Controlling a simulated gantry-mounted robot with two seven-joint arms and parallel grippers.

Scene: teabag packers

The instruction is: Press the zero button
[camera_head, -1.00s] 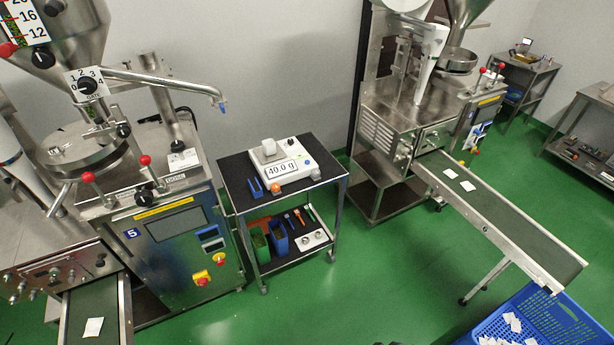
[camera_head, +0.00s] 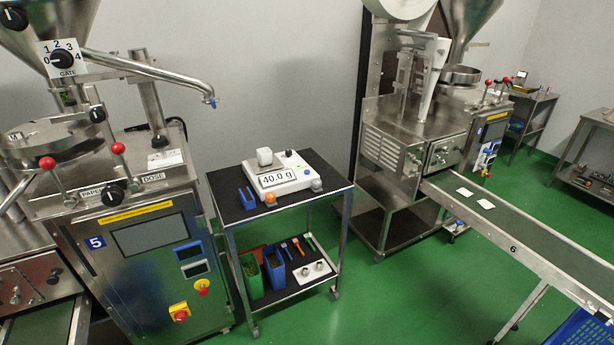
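A white scale (camera_head: 284,183) stands on the top shelf of a dark two-tier trolley (camera_head: 240,216). Its display (camera_head: 276,179) reads 40.0 g. A small white block (camera_head: 264,156) sits on the scale's pan. A small blue spot (camera_head: 308,169) shows on the scale's right side and a small dark spot (camera_head: 289,153) at its back. Any label on them is too small to read, so I cannot tell which is the zero button. Neither of my grippers is in view.
A blue holder (camera_head: 249,198), an orange item (camera_head: 271,197) and a grey item (camera_head: 316,186) stand around the scale. Packing machine 5 (camera_head: 150,238) is left of the trolley; another machine (camera_head: 412,140) with a conveyor (camera_head: 535,235) is right. Green floor (camera_head: 400,300) is open in front.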

